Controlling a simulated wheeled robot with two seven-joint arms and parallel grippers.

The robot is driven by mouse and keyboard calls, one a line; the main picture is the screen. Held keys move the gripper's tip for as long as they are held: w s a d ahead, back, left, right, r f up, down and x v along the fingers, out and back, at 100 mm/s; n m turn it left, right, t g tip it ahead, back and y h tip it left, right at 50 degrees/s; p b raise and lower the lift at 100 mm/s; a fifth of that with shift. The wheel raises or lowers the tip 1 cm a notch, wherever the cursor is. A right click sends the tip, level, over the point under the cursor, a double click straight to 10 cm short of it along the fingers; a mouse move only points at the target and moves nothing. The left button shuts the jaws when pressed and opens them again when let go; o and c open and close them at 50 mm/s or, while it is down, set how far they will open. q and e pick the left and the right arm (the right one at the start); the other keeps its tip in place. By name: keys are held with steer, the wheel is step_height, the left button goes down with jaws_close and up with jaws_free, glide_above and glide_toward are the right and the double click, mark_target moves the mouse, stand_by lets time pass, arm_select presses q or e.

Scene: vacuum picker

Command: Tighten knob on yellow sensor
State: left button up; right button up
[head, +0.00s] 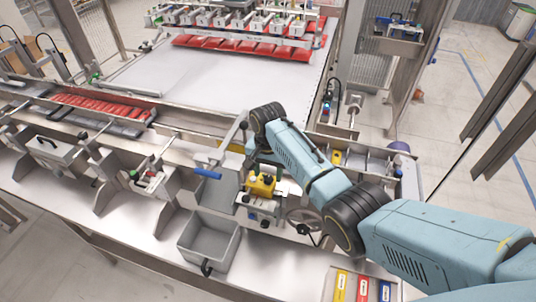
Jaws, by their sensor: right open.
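The yellow sensor (261,186) sits on a grey metal bracket on the machine front, near the middle of the head view. It has small dark knobs, too small to read their setting. My right arm comes in from the right, and its wrist is above and just behind the sensor. My right gripper (260,156) is open just above the sensor, mostly hidden by the wrist. I cannot tell whether its fingers touch a knob. My left gripper is not in view.
A blue-handled lever (207,173) is left of the sensor. An open grey bin (209,243) hangs below left, and a handwheel (304,222) is at lower right. Red packs (245,47) lie under the picker head behind. The white table (190,85) is mostly clear.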

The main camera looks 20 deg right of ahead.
mark_target(268, 177)
step_height(268, 177, up, 12)
stand_by(0.4)
stand_by(0.3)
